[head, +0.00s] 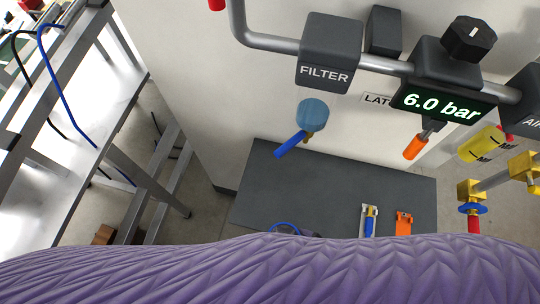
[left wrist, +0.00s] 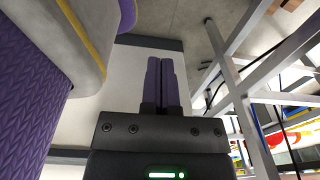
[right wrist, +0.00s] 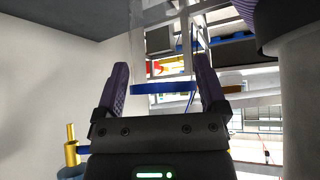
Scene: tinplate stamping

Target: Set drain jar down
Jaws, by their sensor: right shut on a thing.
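The drain jar (right wrist: 163,60) is clear with a blue band (right wrist: 163,87), seen in the right wrist view. My right gripper (right wrist: 165,85) has its fingers apart on either side of the jar and is shut on it. I cannot tell whether the jar touches a surface. In the left wrist view, my left gripper (left wrist: 161,65) has its fingers together with nothing between them. Neither gripper shows in the head view, where my purple arm covering fills the bottom. A thin blue curve (head: 285,226) shows just above it; I cannot tell whether it is the jar's rim.
A dark grey surface (head: 300,185) lies below the pipe, with a blue-handled piece (head: 370,220) and an orange piece (head: 403,224) near its front. Above it hang the filter block (head: 329,55), its blue bowl (head: 312,113) and a blue lever (head: 290,145). A metal frame (head: 150,185) stands left.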

